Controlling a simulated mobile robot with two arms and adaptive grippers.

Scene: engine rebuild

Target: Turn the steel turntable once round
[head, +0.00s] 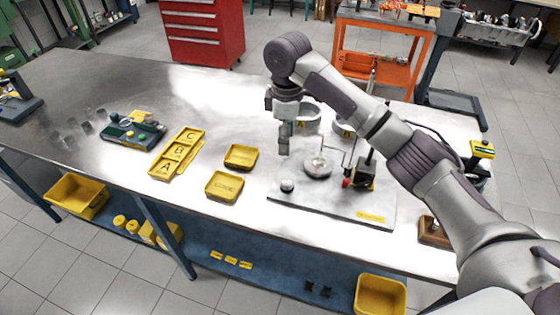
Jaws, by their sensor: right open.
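The steel turntable (319,167) is a small round grey disc on a flat pale base plate (325,205) with a yellow label, on the metal workbench. My right arm comes in from the right and reaches over the plate. My right gripper (284,152) points down, just left of the turntable in the picture, and is open. I see nothing held in it. Whether it touches anything cannot be told. A small dark-and-silver round part (287,186) sits on the plate below the gripper. My left gripper is out of view.
On the plate, a thin upright rod and a dark block with a red knob (346,183) stand right of the turntable. Yellow trays (225,185) and a lettered yellow tray (165,167) lie to the left. Ring-shaped parts (309,115) stand behind.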

